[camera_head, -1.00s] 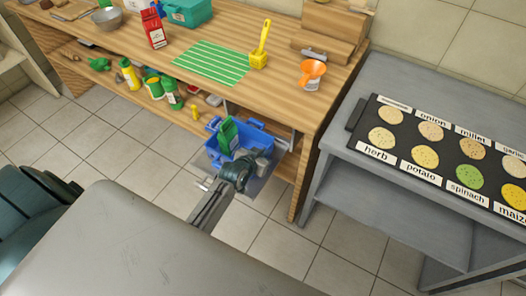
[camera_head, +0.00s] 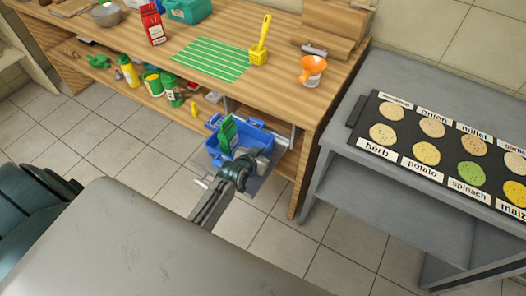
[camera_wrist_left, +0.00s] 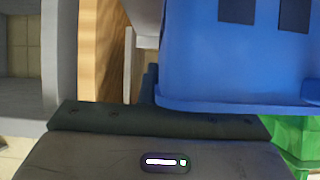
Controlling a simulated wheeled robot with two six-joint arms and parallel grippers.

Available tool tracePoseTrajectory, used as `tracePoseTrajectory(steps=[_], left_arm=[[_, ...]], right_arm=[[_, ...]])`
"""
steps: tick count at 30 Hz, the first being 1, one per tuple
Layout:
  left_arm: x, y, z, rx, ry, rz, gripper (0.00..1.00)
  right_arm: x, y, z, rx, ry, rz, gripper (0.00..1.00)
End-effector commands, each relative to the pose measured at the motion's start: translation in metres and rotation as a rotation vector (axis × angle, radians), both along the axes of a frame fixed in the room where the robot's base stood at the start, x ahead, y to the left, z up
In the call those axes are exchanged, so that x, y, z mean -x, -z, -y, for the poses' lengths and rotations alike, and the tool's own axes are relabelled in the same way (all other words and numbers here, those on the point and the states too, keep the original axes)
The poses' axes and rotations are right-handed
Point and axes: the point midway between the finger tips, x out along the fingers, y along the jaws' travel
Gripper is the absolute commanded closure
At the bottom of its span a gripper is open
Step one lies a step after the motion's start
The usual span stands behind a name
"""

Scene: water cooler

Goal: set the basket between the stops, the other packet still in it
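The blue basket (camera_head: 217,157) is at the lower shelf under the wooden counter, in the head view. A green packet (camera_head: 228,135) stands upright in it. In the left wrist view the basket (camera_wrist_left: 235,65) fills the upper right at close range, with a green thing (camera_wrist_left: 300,135) at the lower right. My left gripper (camera_head: 250,160) is at the basket's near side. Its fingertips are hidden, so I cannot tell whether it grips the basket. A grey surface (camera_head: 264,180) shows beside and below the basket. I cannot make out the stops. My right gripper is not in view.
Bottles and cans (camera_head: 152,84) stand on the lower shelf left of the basket. The counter (camera_head: 215,88) above carries a green striped mat, a red packet and a yellow holder. A grey table (camera_head: 370,185) with a labelled tray stands to the right.

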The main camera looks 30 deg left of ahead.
Motion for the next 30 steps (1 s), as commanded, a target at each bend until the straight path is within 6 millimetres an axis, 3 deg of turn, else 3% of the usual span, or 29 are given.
tracePoseTrajectory(steps=[2,6,7,19,30], left_arm=[[-0.001,0.001,0.000,-0.001,0.001,0.002,1.00],[-0.001,0.001,0.000,-0.001,0.001,0.002,0.73],[-0.001,0.001,0.000,-0.001,0.001,0.002,0.71],[0.007,-0.001,-0.001,-0.001,0.000,-0.001,0.71],[0.066,-0.033,-0.005,-0.002,0.001,0.001,0.71]], right_arm=[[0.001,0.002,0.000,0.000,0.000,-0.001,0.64],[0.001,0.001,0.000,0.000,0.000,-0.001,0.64],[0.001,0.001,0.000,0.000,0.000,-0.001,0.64],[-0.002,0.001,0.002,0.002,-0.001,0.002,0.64],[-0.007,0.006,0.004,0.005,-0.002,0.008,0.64]])
